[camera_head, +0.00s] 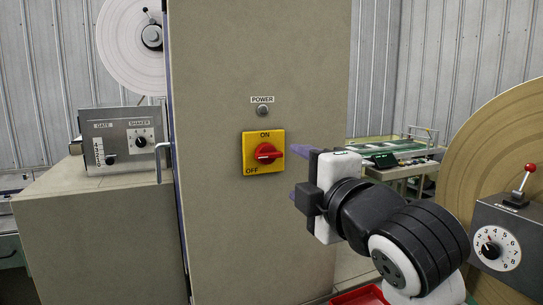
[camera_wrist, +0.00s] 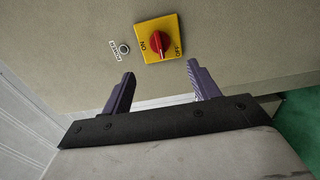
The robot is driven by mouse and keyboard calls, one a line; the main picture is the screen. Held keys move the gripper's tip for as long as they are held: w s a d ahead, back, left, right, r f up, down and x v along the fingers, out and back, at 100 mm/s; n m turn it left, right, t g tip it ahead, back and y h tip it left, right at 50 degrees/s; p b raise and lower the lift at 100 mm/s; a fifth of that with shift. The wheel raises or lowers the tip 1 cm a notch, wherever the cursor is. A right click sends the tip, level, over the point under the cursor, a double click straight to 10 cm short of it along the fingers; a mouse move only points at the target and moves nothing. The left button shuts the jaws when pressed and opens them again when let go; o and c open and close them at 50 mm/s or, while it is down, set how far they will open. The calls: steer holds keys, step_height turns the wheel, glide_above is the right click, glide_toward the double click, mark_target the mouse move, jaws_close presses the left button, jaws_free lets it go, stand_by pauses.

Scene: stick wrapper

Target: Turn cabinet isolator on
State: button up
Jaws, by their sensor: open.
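The cabinet isolator is a yellow plate (camera_head: 251,163) with a red knob (camera_head: 265,153) on the beige cabinet front. ON is printed at its top and OFF at its lower left. The knob's handle lies about level, between the two labels' directions. The red knob also shows in the wrist view (camera_wrist: 158,43), beyond the fingertips. My gripper (camera_head: 297,175) is open and empty, to the right of the knob in the head view. In the wrist view my gripper (camera_wrist: 161,72) has its purple fingers apart, one toward each side of the knob, not touching it.
A POWER lamp (camera_head: 262,110) sits above the plate. A dial box with a red-topped lever (camera_head: 508,240) is at right, by a large tan disc.

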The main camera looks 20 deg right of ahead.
mark_target(270, 157)
steer(key=w+p, duration=0.1)
steer(key=w, duration=0.4)
steer(key=w+p, duration=0.2)
steer(key=w, duration=0.3)
steer(key=shift+w+a+r, duration=0.1)
steer(key=shift+a, duration=0.1)
steer(key=shift+w, duration=0.8)
steer(key=c, duration=1)
